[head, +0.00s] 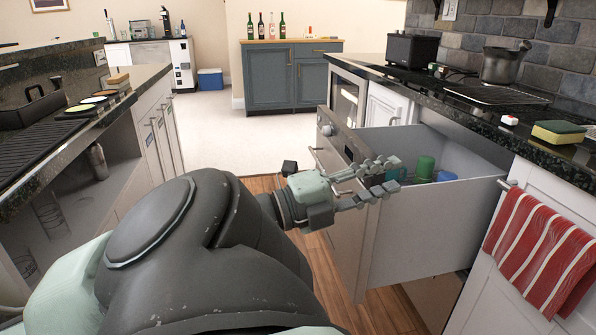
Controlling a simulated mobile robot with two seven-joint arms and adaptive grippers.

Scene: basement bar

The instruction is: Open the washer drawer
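The washer drawer (425,225) stands pulled out from the right-hand counter. Its pale side wall faces me, and its steel front with a dark control panel (345,148) faces left. Green and blue cups (425,168) show inside it, partly hidden. My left arm fills the lower foreground. My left gripper (388,176) is at the top edge of the drawer front, with its fingers apart and pointing right over the drawer. Nothing is visibly held between them; whether they touch the drawer is unclear. My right gripper is out of view.
A red striped towel (540,250) hangs on the cabinet right of the drawer. The right counter holds a pot (502,64) and sponge (559,132). A left counter (60,140) bounds the aisle. A blue cabinet (285,80) stands behind open pale floor (235,140).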

